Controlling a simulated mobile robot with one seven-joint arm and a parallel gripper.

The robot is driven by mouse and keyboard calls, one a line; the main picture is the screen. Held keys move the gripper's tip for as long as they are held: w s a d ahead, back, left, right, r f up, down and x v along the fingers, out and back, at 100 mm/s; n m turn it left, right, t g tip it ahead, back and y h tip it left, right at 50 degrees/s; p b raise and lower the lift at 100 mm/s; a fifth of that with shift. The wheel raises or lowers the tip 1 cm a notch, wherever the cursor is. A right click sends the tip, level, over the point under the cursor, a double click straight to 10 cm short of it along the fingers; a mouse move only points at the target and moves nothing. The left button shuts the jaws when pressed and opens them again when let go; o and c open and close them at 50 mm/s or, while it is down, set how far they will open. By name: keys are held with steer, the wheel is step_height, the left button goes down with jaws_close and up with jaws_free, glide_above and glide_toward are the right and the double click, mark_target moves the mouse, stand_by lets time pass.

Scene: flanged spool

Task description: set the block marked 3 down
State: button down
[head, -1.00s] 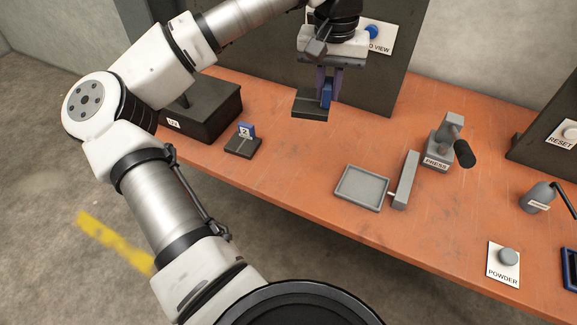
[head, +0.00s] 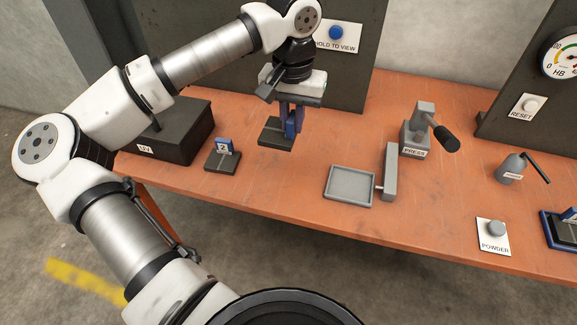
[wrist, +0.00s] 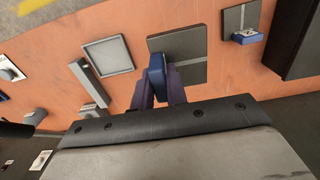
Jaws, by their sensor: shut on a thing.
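My gripper (head: 291,124) is shut on a block with a blue upright tab (head: 299,121) and a flat dark plate (head: 272,137). Its number faces away or is covered, so I cannot read it. The plate looks level and is at or just above the orange bench, and I cannot tell whether it touches. In the wrist view my gripper (wrist: 158,94) has its fingers on the blue tab (wrist: 156,76), with the dark plate (wrist: 190,52) beyond. A similar block marked 2 (head: 223,149) stands on the bench to the left; it also shows in the wrist view (wrist: 246,36).
A dark box labelled UV (head: 180,140) stands at the left, with a dark panel (head: 345,85) behind. To the right are a grey tray (head: 350,201), a press (head: 417,130) and a powder button (head: 495,229). The orange bench (head: 300,185) is bare between block and tray.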

step_height(320, 180, down, 14)
steer(key=shift+r+p, duration=0.15)
steer(key=shift+p, duration=0.75)
steer(key=shift+f, duration=0.35)
steer(key=shift+f+b, duration=0.2)
steer(key=shift+b, duration=0.1)
steer(key=c, duration=1.4)
jaws_free()
steer(key=shift+r, duration=0.1)
steer(key=shift+r, duration=0.1)
steer(key=shift+r+p, duration=0.15)
steer(key=shift+p, duration=0.3)
step_height(320, 180, up, 11)
steer(key=b, duration=0.2)
steer(key=shift+b, duration=0.3)
steer(key=shift+r, duration=0.4)
